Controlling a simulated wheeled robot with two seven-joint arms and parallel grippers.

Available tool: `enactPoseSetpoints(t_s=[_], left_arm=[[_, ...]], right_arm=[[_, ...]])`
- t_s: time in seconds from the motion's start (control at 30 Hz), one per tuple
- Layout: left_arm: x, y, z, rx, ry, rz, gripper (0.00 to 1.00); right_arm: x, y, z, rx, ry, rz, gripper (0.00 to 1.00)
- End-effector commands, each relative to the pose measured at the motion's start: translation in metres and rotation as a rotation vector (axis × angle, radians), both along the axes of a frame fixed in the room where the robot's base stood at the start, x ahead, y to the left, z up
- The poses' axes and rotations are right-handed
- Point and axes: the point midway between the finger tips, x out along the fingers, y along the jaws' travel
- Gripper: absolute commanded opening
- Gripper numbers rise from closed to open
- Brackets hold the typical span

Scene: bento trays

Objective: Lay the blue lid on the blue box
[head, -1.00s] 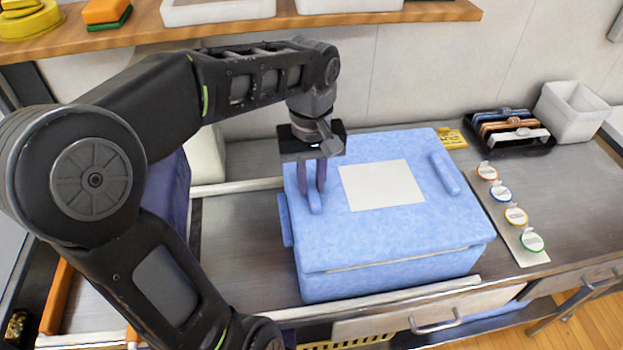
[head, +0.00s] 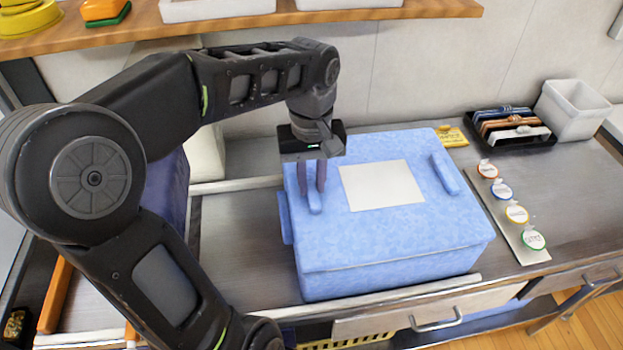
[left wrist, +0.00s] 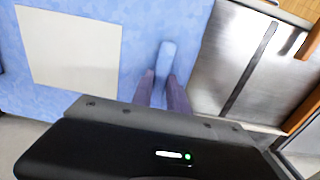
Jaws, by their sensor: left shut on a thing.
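The blue lid (head: 385,232) lies on top of the blue box (head: 400,283), its edges close to the box walls. It carries a pale blank label and a raised blue handle at each side. My left gripper (head: 312,190) points down over the lid's left part and is shut on the left handle, which also shows between the fingers in the left wrist view (left wrist: 165,62). The right handle (head: 445,172) is free. The lid's front edge meets the box front with no clear gap. My right gripper is not in view.
A black rack with packets (head: 510,130) and a white bin (head: 573,110) stand at the back right. A strip with several round tags (head: 518,215) lies right of the box. A shelf (head: 400,14) runs above at the back.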

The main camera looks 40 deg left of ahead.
Motion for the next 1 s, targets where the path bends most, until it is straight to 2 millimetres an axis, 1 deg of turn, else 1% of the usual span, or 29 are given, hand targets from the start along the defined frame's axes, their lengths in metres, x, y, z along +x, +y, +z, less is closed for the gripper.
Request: enactPoseSetpoints(t_s=[0.2,0.23,0.3,0.53,0.7,0.73,1.0], left_arm=[[0.0001,0.0,0.0002,0.0,0.0,0.0,0.0],[0.0001,0.0001,0.0002,0.0,0.0,0.0,0.2],[0.0001,0.0001,0.0003,0.0,0.0,0.0,0.26],[0.0001,0.0001,0.0002,0.0,0.0,0.0,0.45],[0.0001,0.0001,0.0002,0.0,0.0,0.0,0.45],[-0.0001,0.0001,0.0,0.0,0.0,0.0,0.47],[-0.0001,0.0001,0.0001,0.0,0.0,0.0,0.69]], right_arm=[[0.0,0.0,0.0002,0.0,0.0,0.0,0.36],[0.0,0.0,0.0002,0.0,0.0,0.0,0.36],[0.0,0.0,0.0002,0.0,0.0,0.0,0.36],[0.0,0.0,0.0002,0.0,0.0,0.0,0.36],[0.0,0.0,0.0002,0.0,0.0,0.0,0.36],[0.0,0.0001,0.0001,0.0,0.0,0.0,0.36],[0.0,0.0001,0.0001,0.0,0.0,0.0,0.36]])
